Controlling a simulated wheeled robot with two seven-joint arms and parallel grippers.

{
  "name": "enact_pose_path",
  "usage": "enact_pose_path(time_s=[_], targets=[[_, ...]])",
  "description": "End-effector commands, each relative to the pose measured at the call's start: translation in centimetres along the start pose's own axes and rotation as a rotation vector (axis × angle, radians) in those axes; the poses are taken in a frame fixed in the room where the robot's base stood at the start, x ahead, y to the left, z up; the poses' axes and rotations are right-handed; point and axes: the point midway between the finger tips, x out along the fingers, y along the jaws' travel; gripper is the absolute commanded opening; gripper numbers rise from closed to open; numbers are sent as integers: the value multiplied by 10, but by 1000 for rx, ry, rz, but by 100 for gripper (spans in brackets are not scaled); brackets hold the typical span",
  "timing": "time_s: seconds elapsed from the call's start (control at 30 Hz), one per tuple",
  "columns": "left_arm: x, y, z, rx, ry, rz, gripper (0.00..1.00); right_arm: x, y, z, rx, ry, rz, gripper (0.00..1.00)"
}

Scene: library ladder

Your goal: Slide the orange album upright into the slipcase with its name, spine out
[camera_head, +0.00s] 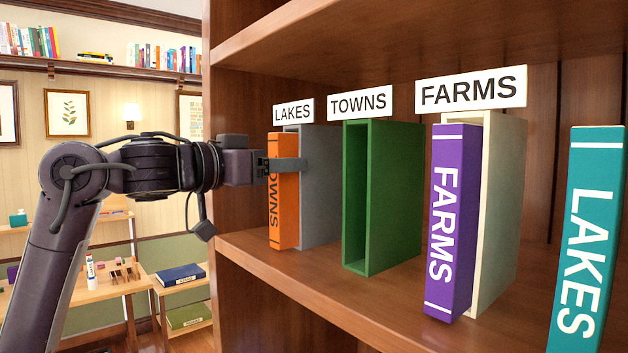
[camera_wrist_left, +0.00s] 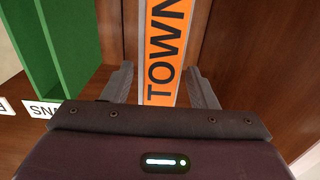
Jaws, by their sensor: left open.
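The orange album (camera_head: 283,195) stands upright, its spine lettered TOWNS facing out, at the front of the grey slipcase (camera_head: 320,185) under the LAKES sign. How far it sits inside that slipcase I cannot tell. The green slipcase (camera_head: 398,190) under the TOWNS sign (camera_head: 360,103) stands to the right with its front open and empty. My left gripper (camera_head: 286,165) is open, its fingers on either side of the orange spine; in the left wrist view the orange album (camera_wrist_left: 162,50) shows between the fingers with gaps. My right gripper is not in view.
The purple FARMS album (camera_head: 450,220) stands at the front of the cream slipcase (camera_head: 500,210). The teal LAKES album (camera_head: 585,240) stands at the right. A wooden shelf board (camera_head: 330,290) lies below, with another board above. The shelf's left side wall is close to the orange album.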

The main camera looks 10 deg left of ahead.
Motion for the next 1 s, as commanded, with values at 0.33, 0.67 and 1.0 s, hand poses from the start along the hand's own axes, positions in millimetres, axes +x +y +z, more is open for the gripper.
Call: enact_pose_path(time_s=[0.33, 0.67, 1.0], targets=[[-1, 0, 0, 0, 0, 0, 25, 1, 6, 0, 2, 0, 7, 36], [-1, 0, -2, 0, 5, 0, 0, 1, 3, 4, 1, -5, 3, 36], [-1, -2, -3, 0, 4, 0, 0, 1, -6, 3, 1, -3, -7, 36]])
